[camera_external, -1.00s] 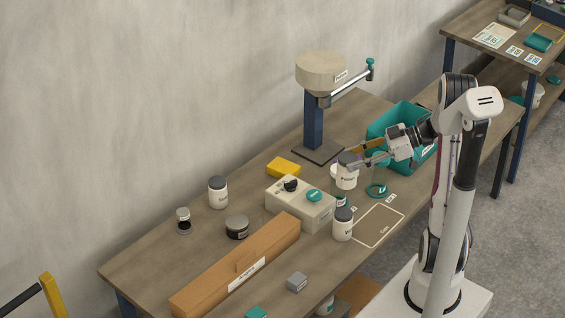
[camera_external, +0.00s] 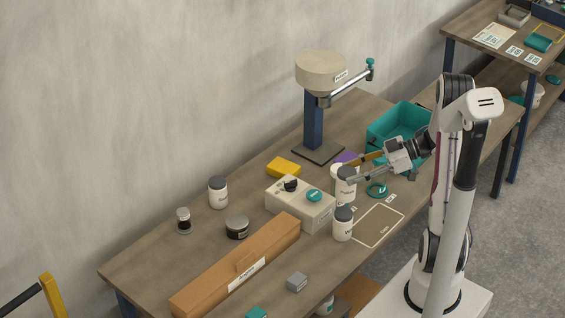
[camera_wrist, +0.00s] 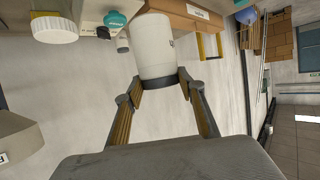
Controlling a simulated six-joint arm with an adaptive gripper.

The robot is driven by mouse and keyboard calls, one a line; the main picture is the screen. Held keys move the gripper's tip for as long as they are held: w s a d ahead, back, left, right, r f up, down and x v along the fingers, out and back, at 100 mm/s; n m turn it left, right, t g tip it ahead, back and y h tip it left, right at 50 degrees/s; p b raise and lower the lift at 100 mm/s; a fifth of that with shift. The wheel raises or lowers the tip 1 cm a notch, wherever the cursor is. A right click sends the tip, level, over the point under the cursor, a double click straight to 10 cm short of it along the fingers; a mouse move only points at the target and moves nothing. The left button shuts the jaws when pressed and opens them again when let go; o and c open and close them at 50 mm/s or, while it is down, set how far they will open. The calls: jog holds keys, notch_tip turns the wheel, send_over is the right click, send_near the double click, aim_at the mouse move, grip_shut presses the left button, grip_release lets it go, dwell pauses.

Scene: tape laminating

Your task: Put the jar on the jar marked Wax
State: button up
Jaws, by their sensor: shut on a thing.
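My gripper (camera_external: 349,177) is shut on a white jar (camera_external: 346,191) with a dark lid and dark lettering. In the wrist view the held jar (camera_wrist: 154,46) sits between my two fingers (camera_wrist: 156,86). Another white jar (camera_external: 342,228) with a dark lid stands upright in front of it on the bench; its label seems to start with W, but is too small to read surely. A third such jar (camera_external: 218,193) stands farther left, its label unreadable. I cannot tell whether the held jar's base touches anything.
A pale control box (camera_external: 290,204) with knobs stands left of the held jar. A white container (camera_external: 336,172) is close behind it. A long orange-brown box (camera_external: 235,268), a teal bin (camera_external: 385,126) and a blue-post stand (camera_external: 313,120) occupy the bench (camera_external: 140,268).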

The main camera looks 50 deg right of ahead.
aim_at(354, 186)
jog(key=shift+f, duration=1.1)
jog(key=shift+f, duration=1.9)
jog(key=shift+f, duration=0.1)
jog(key=o, duration=1.3)
jog(key=shift+s+d+r, duration=0.1)
jog(key=shift+r, duration=0.1)
jog(key=v, duration=1.1)
jog(key=shift+s+d, duration=0.25)
